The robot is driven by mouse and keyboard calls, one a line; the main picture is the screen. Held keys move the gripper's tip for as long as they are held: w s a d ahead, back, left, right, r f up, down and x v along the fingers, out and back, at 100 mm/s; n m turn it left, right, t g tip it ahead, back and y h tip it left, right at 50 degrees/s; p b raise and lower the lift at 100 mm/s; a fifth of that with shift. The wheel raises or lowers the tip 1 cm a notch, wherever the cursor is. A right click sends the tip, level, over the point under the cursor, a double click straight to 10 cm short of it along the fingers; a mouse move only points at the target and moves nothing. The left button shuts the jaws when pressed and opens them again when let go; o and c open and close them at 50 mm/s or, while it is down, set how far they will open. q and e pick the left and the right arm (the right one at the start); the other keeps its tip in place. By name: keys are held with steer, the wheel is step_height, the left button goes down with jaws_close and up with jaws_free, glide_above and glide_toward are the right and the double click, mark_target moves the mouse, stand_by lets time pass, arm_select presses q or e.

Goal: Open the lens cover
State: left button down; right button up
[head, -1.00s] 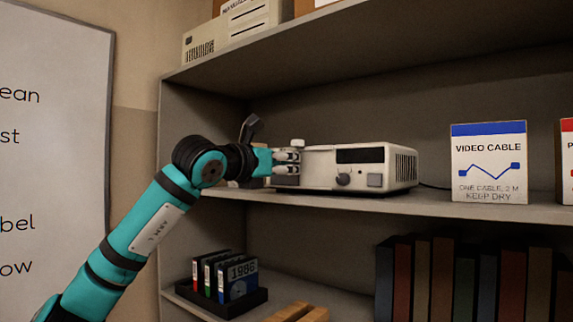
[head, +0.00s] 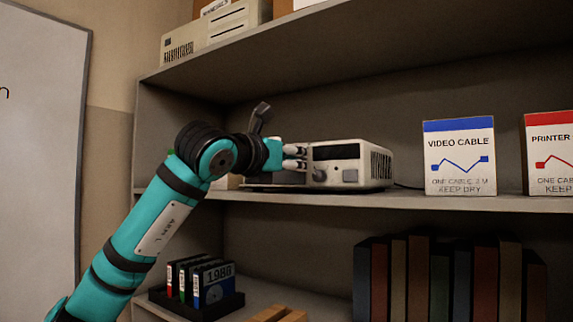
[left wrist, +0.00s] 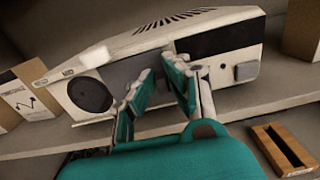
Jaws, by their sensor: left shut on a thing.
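A cream projector (head: 375,163) stands on the middle shelf; it also shows in the left wrist view (left wrist: 195,32). Its round dark lens (left wrist: 90,95) is uncovered at the left of its front. The grey lens cover (left wrist: 122,73) sits just right of the lens, against the front face. My left gripper (head: 295,158) is at the projector's front left. In the left wrist view its fingers (left wrist: 165,78) are closed on the lens cover, though they hide the exact grip point. My right gripper is not in view.
A video cable box (head: 460,157) and a printer box (head: 551,155) stand right of the projector on the middle shelf (head: 430,202). Below are a disk holder (head: 235,303) and a row of books (head: 440,285). The upper shelf overhangs the projector.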

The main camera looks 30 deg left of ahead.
arm_select(q)
steer(key=c, duration=1.4)
jaws_free()
steer(key=shift+d, duration=0.1)
steer(key=shift+o, duration=0.2)
steer(key=s+a, duration=0.1)
steer(key=s, duration=1.1)
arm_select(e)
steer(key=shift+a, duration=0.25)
